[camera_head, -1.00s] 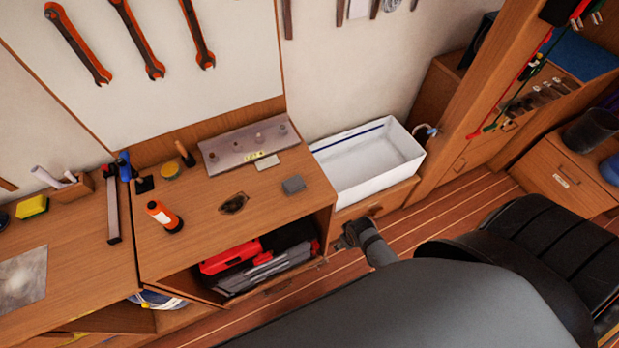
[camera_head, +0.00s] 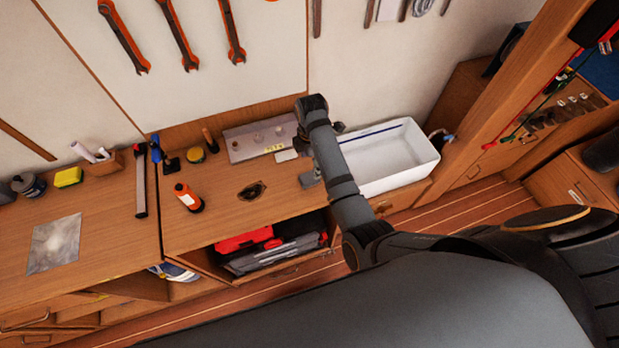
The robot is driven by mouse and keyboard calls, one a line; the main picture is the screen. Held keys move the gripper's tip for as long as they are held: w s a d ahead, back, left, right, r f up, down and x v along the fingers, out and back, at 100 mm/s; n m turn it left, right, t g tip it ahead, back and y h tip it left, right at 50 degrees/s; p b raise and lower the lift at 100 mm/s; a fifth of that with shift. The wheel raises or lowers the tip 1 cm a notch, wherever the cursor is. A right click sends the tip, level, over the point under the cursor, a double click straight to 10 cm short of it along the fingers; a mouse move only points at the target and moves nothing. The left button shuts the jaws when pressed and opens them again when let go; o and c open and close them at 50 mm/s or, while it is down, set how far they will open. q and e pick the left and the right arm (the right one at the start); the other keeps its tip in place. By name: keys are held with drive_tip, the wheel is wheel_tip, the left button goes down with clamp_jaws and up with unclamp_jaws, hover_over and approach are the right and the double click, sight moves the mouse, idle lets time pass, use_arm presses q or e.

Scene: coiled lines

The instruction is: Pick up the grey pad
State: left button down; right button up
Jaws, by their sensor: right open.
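The grey pad (camera_head: 308,180) is a small dark grey block near the right edge of the wooden worktop (camera_head: 225,205). My right forearm passes close to it and hides part of it. My right gripper (camera_head: 301,146) is mostly hidden behind my own wrist, above the back right of the worktop. It is open, with nothing seen in it, and it is apart from the pad, towards the wall. My left gripper is not in view.
A white bin (camera_head: 395,160) stands right of the worktop. A red case (camera_head: 243,240) is on the shelf below.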

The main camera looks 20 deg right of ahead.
sight(309, 177)
drive_tip(key=f, duration=0.8)
drive_tip(key=shift+w+a+f, duration=0.15)
drive_tip(key=shift+w+f, duration=0.15)
drive_tip(key=c, duration=1.3)
drive_tip(key=shift+r, duration=0.1)
